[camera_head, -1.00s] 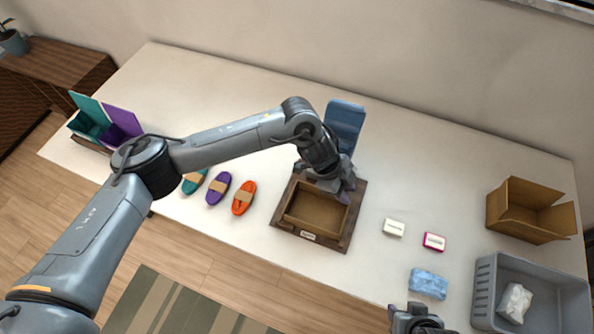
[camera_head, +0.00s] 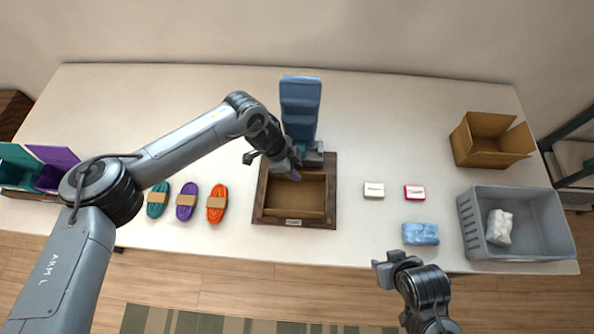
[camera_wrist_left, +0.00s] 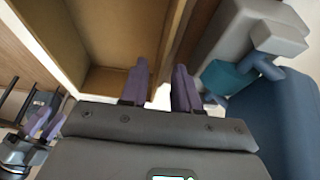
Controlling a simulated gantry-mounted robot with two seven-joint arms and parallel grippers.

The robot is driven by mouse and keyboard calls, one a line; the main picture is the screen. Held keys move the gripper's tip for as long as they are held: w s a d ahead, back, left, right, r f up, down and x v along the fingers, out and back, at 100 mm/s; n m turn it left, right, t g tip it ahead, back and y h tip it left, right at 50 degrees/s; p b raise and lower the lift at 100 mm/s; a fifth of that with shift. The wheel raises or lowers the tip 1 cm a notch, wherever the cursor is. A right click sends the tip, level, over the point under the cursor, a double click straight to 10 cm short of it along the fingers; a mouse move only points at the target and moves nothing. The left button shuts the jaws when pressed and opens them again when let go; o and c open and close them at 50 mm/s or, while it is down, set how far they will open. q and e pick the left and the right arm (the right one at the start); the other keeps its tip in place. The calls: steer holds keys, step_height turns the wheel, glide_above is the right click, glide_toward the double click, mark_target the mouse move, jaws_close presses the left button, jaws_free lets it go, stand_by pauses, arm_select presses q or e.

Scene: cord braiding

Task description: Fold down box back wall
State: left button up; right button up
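An open cardboard box (camera_head: 296,204) sits in a dark wooden frame (camera_head: 261,200) at the middle of the table; the wrist view also shows its inside (camera_wrist_left: 100,30). My left gripper (camera_head: 293,174) is at the back edge of the box and covers part of it in the head view. In the left wrist view its two purple fingers (camera_wrist_left: 160,92) are apart, with a gap between them beside the box edge; nothing is clearly held. My right gripper (camera_head: 385,268) is off the table's front edge; its purple fingers look apart in the wrist view (camera_wrist_left: 43,122).
A blue stepped stand (camera_head: 300,105) rises right behind the frame. Teal, purple and orange cord bundles (camera_head: 216,203) lie left. Two small cards (camera_head: 374,190) and a blue packet (camera_head: 421,234) lie right, near a grey bin (camera_head: 530,250) and another cardboard box (camera_head: 470,148).

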arm_select(q)
steer(key=shift+x, duration=1)
steer(key=shift+c, duration=0.3)
jaws_close()
